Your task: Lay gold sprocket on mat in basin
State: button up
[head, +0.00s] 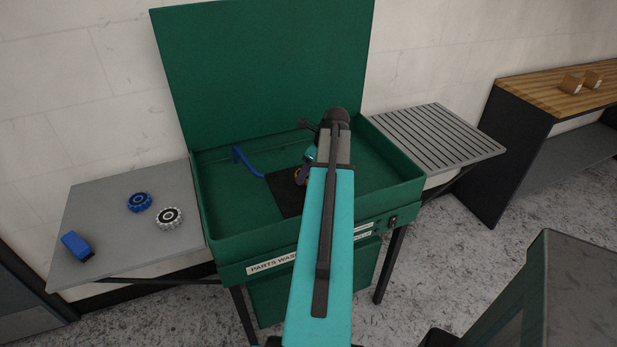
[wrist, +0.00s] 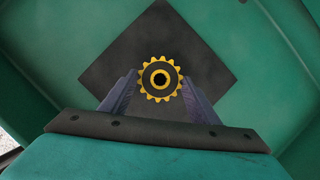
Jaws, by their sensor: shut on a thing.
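The mat lies on the floor of the green basin (wrist: 60,60). In the head view my arm hides most of my gripper and the sprocket; the mat (head: 284,193) shows to the left of my arm in the basin (head: 390,190). I cannot tell the height of the sprocket above the mat.
A blue bent spout (head: 250,165) stands in the basin, left of the mat. The raised green lid (head: 265,75) is behind. The left grey shelf (head: 100,215) holds a blue sprocket (head: 139,202), a silver sprocket (head: 170,218) and a blue block (head: 76,246). A slatted rack (head: 435,138) is at right.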

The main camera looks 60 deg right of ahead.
jog(key=shift+d, duration=0.25)
jog(key=shift+f, duration=0.1)
jog(key=shift+f+p, duration=0.55)
jog(key=shift+f, duration=1.1)
jog(key=shift+f, duration=0.15)
jog(key=o, duration=1.4)
jog(key=shift+c, duration=0.2)
jog(key=b+v, duration=0.1)
jog(key=v, duration=1.1)
jog(key=shift+b, duration=0.4)
